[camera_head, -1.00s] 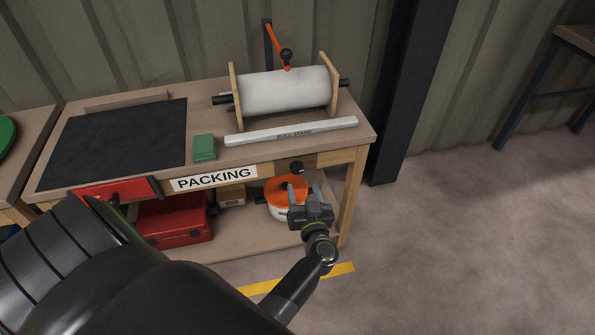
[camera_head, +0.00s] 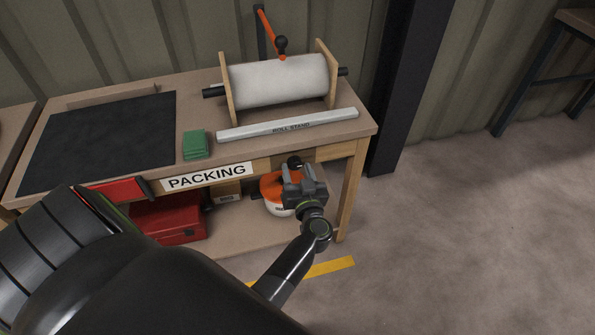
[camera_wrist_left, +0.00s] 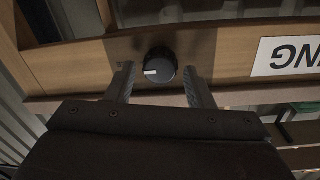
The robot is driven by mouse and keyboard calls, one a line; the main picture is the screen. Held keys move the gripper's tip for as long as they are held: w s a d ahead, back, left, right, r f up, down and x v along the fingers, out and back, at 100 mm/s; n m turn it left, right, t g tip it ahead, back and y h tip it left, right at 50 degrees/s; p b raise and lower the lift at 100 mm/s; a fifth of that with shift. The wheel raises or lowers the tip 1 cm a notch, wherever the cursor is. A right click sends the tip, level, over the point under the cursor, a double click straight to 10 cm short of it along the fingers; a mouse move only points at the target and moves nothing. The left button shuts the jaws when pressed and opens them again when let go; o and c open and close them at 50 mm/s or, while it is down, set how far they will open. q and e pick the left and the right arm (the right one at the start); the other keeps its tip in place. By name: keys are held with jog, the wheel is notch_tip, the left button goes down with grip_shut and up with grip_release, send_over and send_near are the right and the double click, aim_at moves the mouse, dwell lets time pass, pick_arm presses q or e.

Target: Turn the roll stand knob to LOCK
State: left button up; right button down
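The roll stand knob (camera_head: 294,162) is a round black knob on the front rail of the packing bench. In the left wrist view the knob (camera_wrist_left: 160,67) shows a white pointer mark on its face, pointing to the picture's left. No LOCK lettering is readable. My left gripper (camera_head: 300,175) is just in front of and below the knob. In the left wrist view its two fingers (camera_wrist_left: 160,82) are apart, one on each side of the knob, with gaps to it and nothing between them gripped. My right gripper is not in view.
The roll stand (camera_head: 278,82) with a white roll stands on the bench above the knob. A PACKING sign (camera_head: 208,177) is left of the knob. An orange-and-white container (camera_head: 274,190) and a red toolbox (camera_head: 170,218) sit on the lower shelf. Floor to the right is clear.

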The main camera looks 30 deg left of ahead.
pick_arm(q)
jog(key=c, duration=0.8)
